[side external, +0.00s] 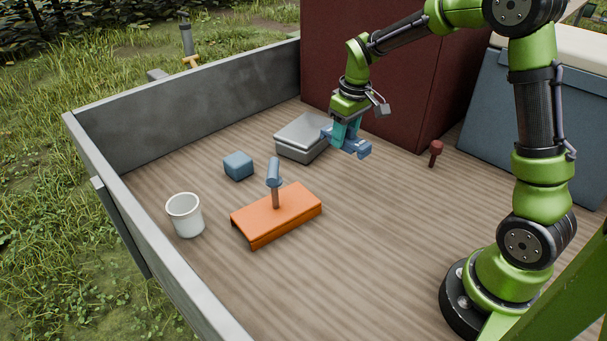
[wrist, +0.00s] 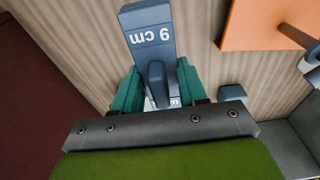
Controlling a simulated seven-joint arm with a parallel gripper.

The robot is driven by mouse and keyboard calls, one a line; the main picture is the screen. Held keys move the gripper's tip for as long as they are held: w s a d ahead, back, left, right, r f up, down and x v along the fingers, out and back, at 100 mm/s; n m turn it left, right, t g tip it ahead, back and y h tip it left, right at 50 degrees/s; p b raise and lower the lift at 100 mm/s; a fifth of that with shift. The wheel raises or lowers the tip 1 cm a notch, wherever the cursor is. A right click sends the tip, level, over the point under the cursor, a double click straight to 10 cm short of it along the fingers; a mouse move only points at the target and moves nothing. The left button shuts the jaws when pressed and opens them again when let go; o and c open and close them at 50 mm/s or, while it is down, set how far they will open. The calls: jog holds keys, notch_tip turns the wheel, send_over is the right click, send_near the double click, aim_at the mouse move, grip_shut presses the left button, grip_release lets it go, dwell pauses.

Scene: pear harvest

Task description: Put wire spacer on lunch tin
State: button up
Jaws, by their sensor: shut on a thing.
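The wire spacer (side external: 356,148) is a blue piece held in my gripper (side external: 345,133). In the wrist view the spacer (wrist: 150,38) shows a "9 cm" label and sits between the teal fingers of my gripper (wrist: 158,90), which are shut on it.
A blue block (side external: 238,166), a white cup (side external: 185,215) and an orange stand (side external: 278,215) with an upright blue-headed tool (side external: 274,178) are at left. A dark red box (side external: 375,75) stands behind the gripper. A small red-headed peg (side external: 436,150) is right. The front bed is clear.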

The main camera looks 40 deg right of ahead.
send_over(313, 138)
jog(key=shift+s+a+f, duration=0.1)
jog(key=shift+s+f, duration=0.3)
jog(key=shift+f, duration=0.2)
jog(key=shift+w+f, duration=0.15)
jog(key=shift+f, duration=1.6)
jog(key=shift+f, duration=0.15)
jog(key=o, duration=1)
jog(key=shift+o, duration=0.2)
